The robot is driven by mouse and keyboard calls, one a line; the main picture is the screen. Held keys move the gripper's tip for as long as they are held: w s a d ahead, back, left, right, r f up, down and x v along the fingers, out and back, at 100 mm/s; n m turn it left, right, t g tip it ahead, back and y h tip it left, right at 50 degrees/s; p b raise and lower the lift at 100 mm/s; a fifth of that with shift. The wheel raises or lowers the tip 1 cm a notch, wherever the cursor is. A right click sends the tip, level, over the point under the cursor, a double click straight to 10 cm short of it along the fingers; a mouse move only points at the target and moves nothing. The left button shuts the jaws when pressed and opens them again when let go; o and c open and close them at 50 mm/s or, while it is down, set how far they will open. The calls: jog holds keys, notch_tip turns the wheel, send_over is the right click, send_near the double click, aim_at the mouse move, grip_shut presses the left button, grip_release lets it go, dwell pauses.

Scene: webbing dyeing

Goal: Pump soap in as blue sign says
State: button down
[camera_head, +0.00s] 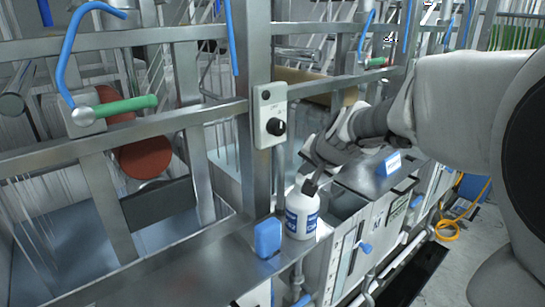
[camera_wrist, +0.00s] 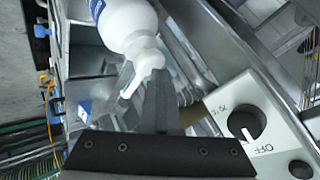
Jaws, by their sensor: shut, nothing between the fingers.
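A white soap pump bottle (camera_head: 302,213) with a blue label stands upright on the metal ledge. In the wrist view its shoulder (camera_wrist: 128,18), white pump head and nozzle (camera_wrist: 131,84) show. My gripper (camera_head: 311,186) is just above the bottle, its fingers shut and empty. In the wrist view the shut fingertips (camera_wrist: 158,76) are at the top of the pump head; I cannot tell whether they touch it. The small blue sign (camera_head: 393,162) stands on the metal top to the right; its writing is too small to read.
A grey control box with a black knob (camera_head: 276,127) is on the post close to my gripper, and large in the wrist view (camera_wrist: 242,122). A blue block (camera_head: 268,237) stands left of the bottle. An open metal tank (camera_head: 343,203) lies right of it. Metal rails and blue hooks fill the left.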

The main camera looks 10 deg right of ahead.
jog(key=shift+f, duration=0.4)
jog(key=shift+r, duration=0.15)
jog(key=shift+r+p, duration=0.8)
jog(key=shift+r, duration=0.5)
jog(key=shift+r, duration=0.1)
notch_tip(320, 180, up, 5)
jog(key=p, duration=0.3)
jog(key=shift+p, duration=0.4)
dwell(1.9)
